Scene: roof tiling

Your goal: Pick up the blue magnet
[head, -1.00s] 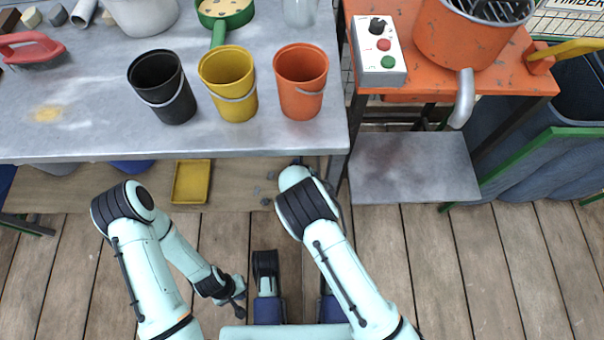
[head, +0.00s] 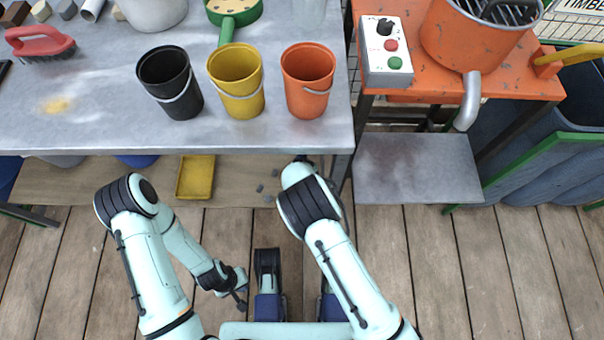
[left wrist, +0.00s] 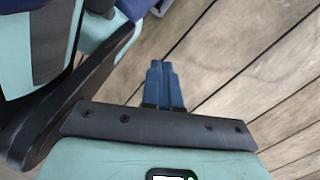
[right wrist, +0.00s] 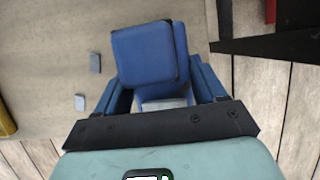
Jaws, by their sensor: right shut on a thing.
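The blue magnet (right wrist: 145,55) is a blue block with dark edges, seen close up in the right wrist view. My right gripper (right wrist: 162,85) is shut on it, with a blue finger on either side. In the head view the magnet and right fingers are hidden at the bench's front edge. My left gripper (head: 240,301) hangs low over the floor, apart from the magnet. In the left wrist view its blue fingers (left wrist: 163,85) are together with nothing between them.
The grey bench (head: 100,135) carries black (head: 168,82), yellow (head: 236,82) and orange (head: 307,82) buckets. A lower shelf (head: 110,180) holds a yellow tray (head: 196,177) and several small grey pieces. An orange table (head: 500,85) with a control box (head: 386,52) stands to the right.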

